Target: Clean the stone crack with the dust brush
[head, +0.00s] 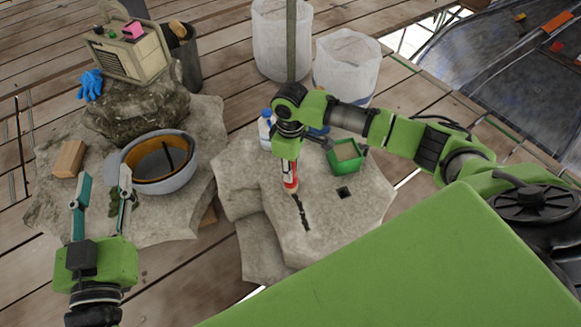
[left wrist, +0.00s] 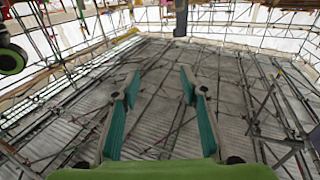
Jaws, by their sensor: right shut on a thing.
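The stone crack (head: 304,220) is a dark, narrow slit in the top of the pale grey stone block (head: 345,225) at the centre of the head view. My right gripper (head: 287,160) points down above the block and is shut on the dust brush (head: 290,183), whose red and white part shows below the fingers. The brush's lower end is at the upper end of the crack; I cannot tell whether it touches. My left gripper (head: 104,178) is open and empty over the left stone, and its spread teal fingers also show in the left wrist view (left wrist: 159,85).
A grey bucket (head: 180,177), a wood block (head: 69,158), blue gloves (head: 90,84) and a beige machine (head: 130,50) are at left. A green container (head: 346,167) and blue-white bottle (head: 266,130) stand behind the crack. White bins (head: 346,65) stand further back.

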